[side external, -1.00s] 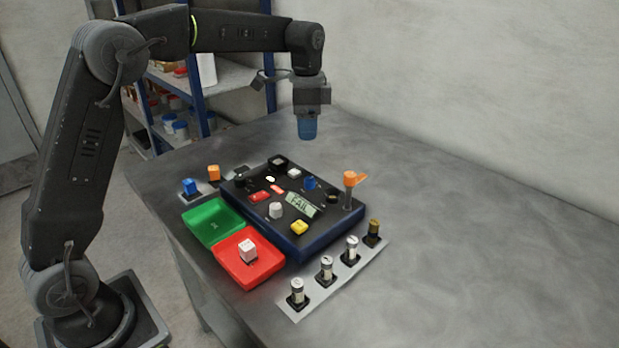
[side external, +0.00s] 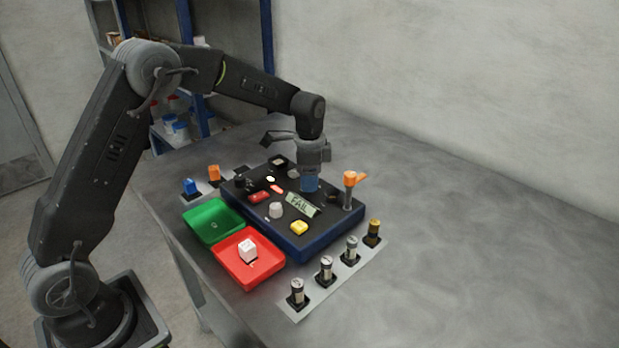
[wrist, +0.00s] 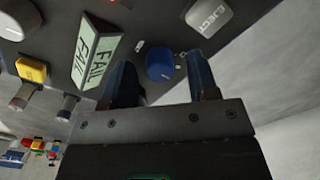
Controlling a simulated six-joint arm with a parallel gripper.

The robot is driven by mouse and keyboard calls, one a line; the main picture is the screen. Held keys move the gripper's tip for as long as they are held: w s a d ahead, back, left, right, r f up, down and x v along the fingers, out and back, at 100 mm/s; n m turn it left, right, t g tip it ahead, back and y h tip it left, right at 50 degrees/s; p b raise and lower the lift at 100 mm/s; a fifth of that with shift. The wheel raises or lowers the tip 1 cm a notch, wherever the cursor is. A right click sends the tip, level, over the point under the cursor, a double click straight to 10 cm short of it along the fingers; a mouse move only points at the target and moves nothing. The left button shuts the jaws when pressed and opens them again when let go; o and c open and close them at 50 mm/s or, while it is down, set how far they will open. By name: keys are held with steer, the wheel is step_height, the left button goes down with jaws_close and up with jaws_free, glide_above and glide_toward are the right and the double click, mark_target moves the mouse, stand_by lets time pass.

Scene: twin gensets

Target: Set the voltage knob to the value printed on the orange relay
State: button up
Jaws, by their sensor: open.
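The orange relay (side external: 214,173) stands beside the panel at the back left in the side view; no printed value is legible on it. The dark panel (side external: 290,238) carries several controls, and none has a readable voltage label, so I cannot tell which one is the voltage knob. A round blue knob (wrist: 159,63) shows in the wrist view. My gripper (wrist: 162,80) is open, with one finger on either side of this knob in that view. It also shows low over the panel's back part in the side view (side external: 310,183), where it hides the knob. Contact cannot be told.
A FAIL display (side external: 302,205), yellow part (side external: 299,227), pale knob (side external: 276,210) and orange-topped lever (side external: 350,178) crowd the panel. Green (side external: 212,238) and red (side external: 231,274) trays adjoin it. Several cylinders stand on a strip (side external: 318,301) in front. The table's right side is clear.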

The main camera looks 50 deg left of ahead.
steer(key=shift+f, duration=0.3)
steer(key=shift+c, duration=0.4)
steer(key=c, duration=0.8)
steer(key=shift+c, duration=0.2)
steer(key=n, duration=0.4)
steer(key=shift+n, duration=2.5)
